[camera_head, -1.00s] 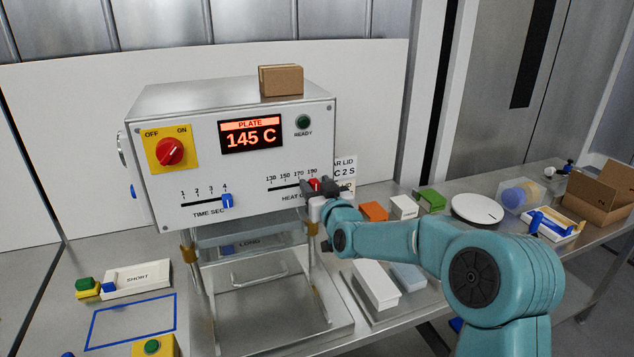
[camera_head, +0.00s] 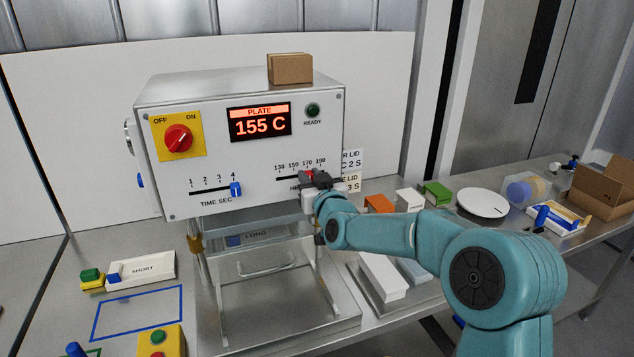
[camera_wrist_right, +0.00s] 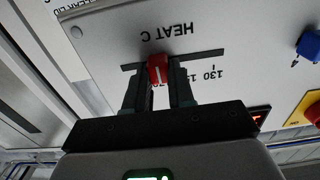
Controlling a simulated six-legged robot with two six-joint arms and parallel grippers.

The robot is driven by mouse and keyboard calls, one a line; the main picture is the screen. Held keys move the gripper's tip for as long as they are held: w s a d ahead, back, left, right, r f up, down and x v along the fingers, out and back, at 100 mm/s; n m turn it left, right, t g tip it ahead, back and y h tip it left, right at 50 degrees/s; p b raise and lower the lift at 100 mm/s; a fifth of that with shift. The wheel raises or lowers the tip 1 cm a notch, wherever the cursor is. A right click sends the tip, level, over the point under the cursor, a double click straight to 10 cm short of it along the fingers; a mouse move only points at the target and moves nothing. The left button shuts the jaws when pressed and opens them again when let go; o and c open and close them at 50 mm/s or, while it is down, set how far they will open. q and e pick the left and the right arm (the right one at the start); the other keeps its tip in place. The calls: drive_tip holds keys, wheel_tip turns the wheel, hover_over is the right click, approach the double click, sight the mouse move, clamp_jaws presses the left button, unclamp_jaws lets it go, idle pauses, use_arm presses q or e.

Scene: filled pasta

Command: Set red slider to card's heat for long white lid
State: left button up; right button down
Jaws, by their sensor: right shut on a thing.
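The red slider (camera_head: 308,174) sits on the HEAT slot at the front right of the sealing machine (camera_head: 190,110), near the 170 mark. My right gripper (camera_wrist_right: 157,82) is shut on it, one finger on each side, in the right wrist view. The plate display (camera_head: 261,121) reads 155 C. The card (camera_head: 353,161) shows at the machine's right edge; its text is partly hidden, with "LID", "2 S" and "3 S" legible. A long white piece (camera_head: 382,276) lies on the table at the right. My left gripper is not in view.
A blue time slider (camera_head: 236,189) stands near 4. A red power knob (camera_head: 178,139) is on the machine's left. A brown box (camera_head: 290,68) sits on top. Orange, white and green boxes (camera_head: 435,193) and a round white disc (camera_head: 482,203) are on the right table.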

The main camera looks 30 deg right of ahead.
drive_tip(key=shift+d, duration=0.1)
drive_tip(key=c, duration=1)
unclamp_jaws()
drive_tip(key=shift+s, duration=0.1)
drive_tip(key=shift+o, duration=0.2)
drive_tip(key=b+v, duration=0.5)
drive_tip(key=v, duration=1.1)
drive_tip(key=shift+s, duration=0.2)
